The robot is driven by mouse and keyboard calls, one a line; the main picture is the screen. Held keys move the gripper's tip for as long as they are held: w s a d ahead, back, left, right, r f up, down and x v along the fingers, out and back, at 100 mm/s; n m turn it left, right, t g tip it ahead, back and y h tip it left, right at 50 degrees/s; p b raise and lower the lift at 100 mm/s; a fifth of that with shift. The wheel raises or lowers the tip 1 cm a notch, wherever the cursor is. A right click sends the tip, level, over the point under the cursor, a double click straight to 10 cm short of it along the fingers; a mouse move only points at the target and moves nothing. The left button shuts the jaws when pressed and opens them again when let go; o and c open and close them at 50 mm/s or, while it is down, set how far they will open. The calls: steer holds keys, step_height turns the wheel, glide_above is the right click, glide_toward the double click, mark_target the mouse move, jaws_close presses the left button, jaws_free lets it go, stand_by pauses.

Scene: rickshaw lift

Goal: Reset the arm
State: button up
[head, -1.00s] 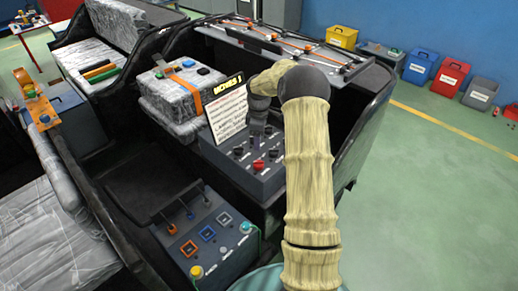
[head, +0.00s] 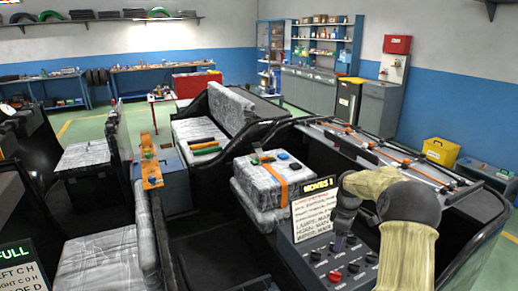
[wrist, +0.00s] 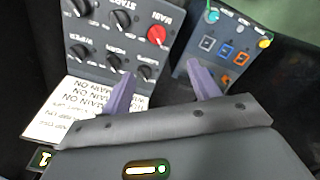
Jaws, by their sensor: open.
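My arm, in a pale cream sleeve, reaches in from the lower right of the head view. My gripper (head: 341,243) points down over the grey control panel (head: 318,256). In the wrist view my gripper's two purple fingers (wrist: 163,84) are spread apart with nothing between them. The panel (wrist: 129,67) there has several black knobs and a red knob (wrist: 157,36) by the word MAIN. The fingertips look apart from the knobs, though the height is hard to judge.
A printed sheet (head: 314,217) headed MOVES 1 stands behind the panel. A wrapped bundle (head: 268,183) with an orange strap lies left of it. The wrist view shows a second switch box (wrist: 214,62). The vehicle's dark side (head: 478,240) borders the arm on the right.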

steer(key=s+a+r+m+t+p, duration=0.1)
steer(key=s+a+r+m, duration=0.15)
steer(key=s+a, duration=0.2)
steer(key=s+a+r+m+p, duration=0.1)
steer(key=s+a+r+p, duration=0.1)
steer(key=s+a+r, duration=0.3)
steer(key=s+a+r+m+p, duration=0.1)
steer(key=s+a+m, duration=0.2)
steer(key=s, duration=0.6)
steer(key=s+a+r+m+t+p, duration=0.1)
steer(key=s+a+m, duration=0.3)
steer(key=s, duration=0.5)
steer(key=shift+a+r+t, duration=0.25)
steer(key=shift+a+t, duration=0.05)
steer(key=shift+a, duration=0.45)
